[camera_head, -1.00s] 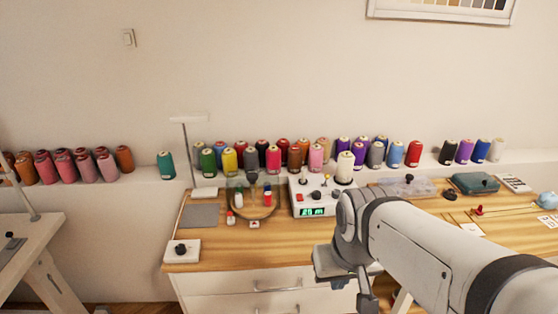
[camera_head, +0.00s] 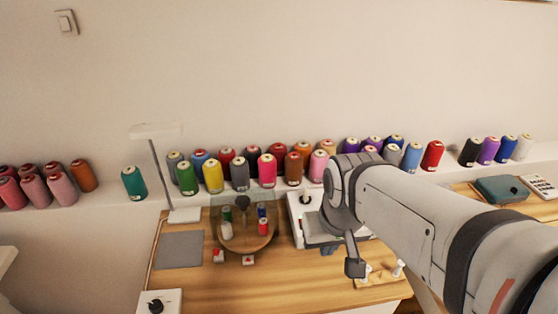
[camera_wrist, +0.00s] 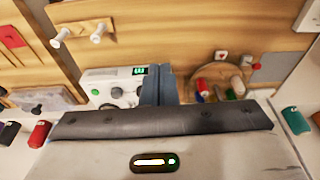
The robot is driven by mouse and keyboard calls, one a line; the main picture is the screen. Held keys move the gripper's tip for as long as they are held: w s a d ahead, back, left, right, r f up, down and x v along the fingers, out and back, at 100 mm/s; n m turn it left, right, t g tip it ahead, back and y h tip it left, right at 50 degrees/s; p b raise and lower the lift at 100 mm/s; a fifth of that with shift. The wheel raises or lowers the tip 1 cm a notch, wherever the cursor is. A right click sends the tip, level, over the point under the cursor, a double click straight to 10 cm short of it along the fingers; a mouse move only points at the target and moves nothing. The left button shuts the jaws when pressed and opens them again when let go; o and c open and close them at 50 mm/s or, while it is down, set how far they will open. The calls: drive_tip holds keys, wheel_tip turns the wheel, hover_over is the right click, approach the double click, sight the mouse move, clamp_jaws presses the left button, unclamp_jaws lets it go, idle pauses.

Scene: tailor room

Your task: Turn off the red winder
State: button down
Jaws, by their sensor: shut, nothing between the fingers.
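The white machine (camera_head: 300,226) with a knob stands on the wooden table, its right part hidden behind my arm. In the wrist view it shows as a white box (camera_wrist: 98,77) with a lit green display, a green button (camera_wrist: 95,92) and a dark knob. No red winder body is clear; the red button seen earlier on this machine is out of sight. My gripper (camera_wrist: 160,88) is shut and empty, its fingers over or in front of the machine's edge beside the display. Contact cannot be told.
A round wooden board (camera_head: 232,247) with small coloured spools is left of the machine. Two small white blocks with red marks (camera_head: 218,256) lie before it. Several thread cones line the back ledge. A lamp (camera_head: 155,132) stands at the left.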

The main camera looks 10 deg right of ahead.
drive_tip(key=w+t+p, duration=0.1)
drive_tip(key=w, duration=1.4)
drive_tip(key=shift+w+d+r, duration=0.15)
drive_tip(key=shift+d+r, duration=0.15)
drive_tip(key=shift+r, duration=0.1)
drive_tip(key=shift+f, duration=0.1)
drive_tip(key=x, duration=1.3)
drive_tip(key=shift+f, duration=0.4)
drive_tip(key=shift+d, duration=0.15)
